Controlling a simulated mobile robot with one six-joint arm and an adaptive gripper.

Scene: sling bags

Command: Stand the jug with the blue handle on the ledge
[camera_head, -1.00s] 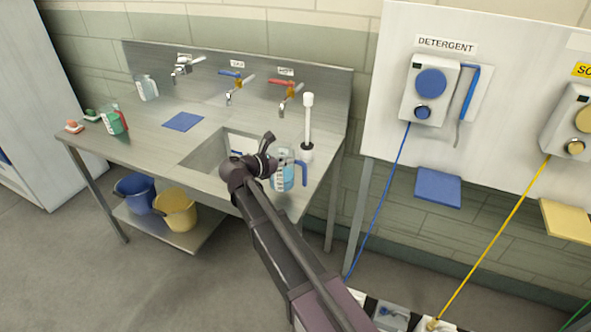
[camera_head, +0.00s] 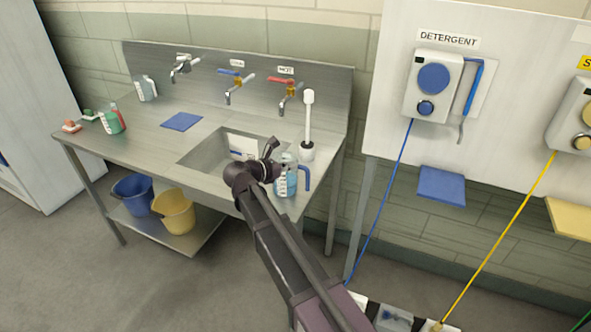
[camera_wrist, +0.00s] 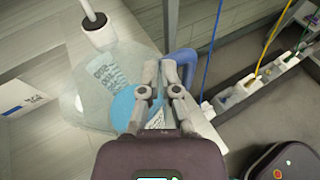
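The clear jug with a blue handle (camera_head: 291,181) holds blue liquid and carries a printed scale. It is at the right end of the steel sink counter (camera_head: 140,133), near the front corner; I cannot tell whether it touches the counter. In the wrist view the jug (camera_wrist: 98,88) lies under and left of my fingers, with its blue handle (camera_wrist: 187,64) to their right. My gripper (camera_wrist: 160,66) has its fingertips close together over the jug's handle side; whether they hold anything is unclear. In the head view my gripper (camera_head: 272,165) partly covers the jug. I cannot identify the ledge with certainty.
A brush in a white holder (camera_head: 307,151) stands just behind the jug. The sink basin (camera_head: 215,155) is to the left. A green jug (camera_head: 112,122) and a clear jug (camera_head: 146,88) stand farther left. A blue shelf (camera_head: 441,186) and yellow shelf (camera_head: 570,217) are right, with hoses nearby.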

